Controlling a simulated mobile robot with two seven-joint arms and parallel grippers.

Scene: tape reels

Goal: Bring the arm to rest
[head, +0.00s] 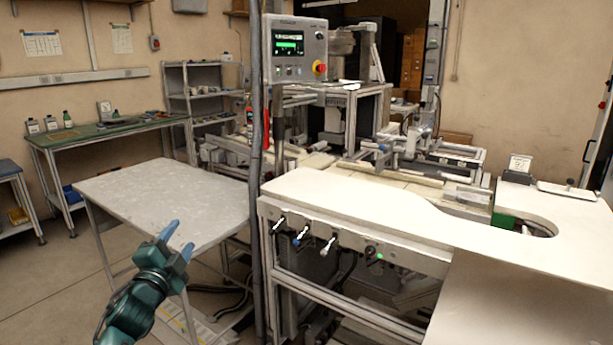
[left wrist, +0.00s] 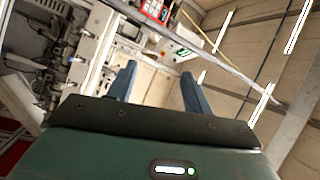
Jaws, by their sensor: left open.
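My left gripper (head: 179,243) shows in the lower left of the head view, its arm coming up from the bottom edge. Its two blue fingers are apart and nothing is between them. In the head view it appears in front of the near edge of the grey table (head: 150,190). The left wrist view also shows the left gripper (left wrist: 160,85) open and empty, with machine parts and the wall beyond it. My right gripper is in neither view. No tape reel can be made out.
A white-topped machine bench (head: 350,205) fills the right side, with knobs along its front. A green-topped workbench (head: 85,132) is at the back left. Floor is open at far left.

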